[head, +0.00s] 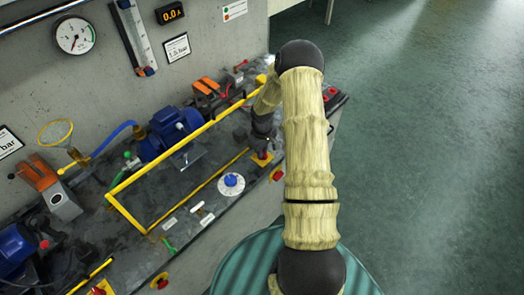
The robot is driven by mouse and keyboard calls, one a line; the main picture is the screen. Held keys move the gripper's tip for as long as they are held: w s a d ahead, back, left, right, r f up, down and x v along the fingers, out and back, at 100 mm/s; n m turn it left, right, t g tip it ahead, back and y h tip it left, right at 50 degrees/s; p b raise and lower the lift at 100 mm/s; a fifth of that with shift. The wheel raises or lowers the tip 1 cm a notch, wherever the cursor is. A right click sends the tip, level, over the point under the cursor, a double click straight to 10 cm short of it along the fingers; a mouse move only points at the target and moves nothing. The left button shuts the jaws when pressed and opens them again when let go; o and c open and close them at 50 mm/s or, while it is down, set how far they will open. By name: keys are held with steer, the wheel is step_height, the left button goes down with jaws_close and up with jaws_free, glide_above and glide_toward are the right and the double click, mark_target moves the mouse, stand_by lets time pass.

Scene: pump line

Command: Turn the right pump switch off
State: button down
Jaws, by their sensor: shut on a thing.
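My gripper (263,148) points down at the right part of the dark bench, directly over a yellow plate (265,161) with a bit of red showing on it. The jaws are shut on the red switch knob of this plate; the knob is mostly hidden by the gripper. Which way the knob is turned cannot be seen. A blue pump (172,130) stands behind a yellow rail, left of my gripper. Another red switch on a yellow plate (102,288) is at the lower left.
A yellow rail (180,148) runs along the bench beside my gripper. A blue dial (230,183) sits left of it, and a red button (277,175) is on the front edge. A grey wall with a gauge (75,34) stands behind. Floor at right is clear.

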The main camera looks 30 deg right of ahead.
steer(key=c, duration=1.4)
jaws_free()
steer(key=shift+r, duration=0.15)
step_height(320, 180, up, 17)
steer(key=b, duration=0.2)
steer(key=s+a+r+m+t, duration=0.1)
steer(key=s+a+r+m, duration=0.1)
steer(key=s+a, duration=0.5)
steer(key=s+a+r+m+t, duration=0.1)
steer(key=s+a+r+m, duration=0.1)
steer(key=s+a+r, duration=0.3)
steer(key=s+a, duration=0.3)
steer(key=s, duration=0.4)
steer(key=shift+s+t, duration=0.25)
steer(key=shift+t, duration=0.05)
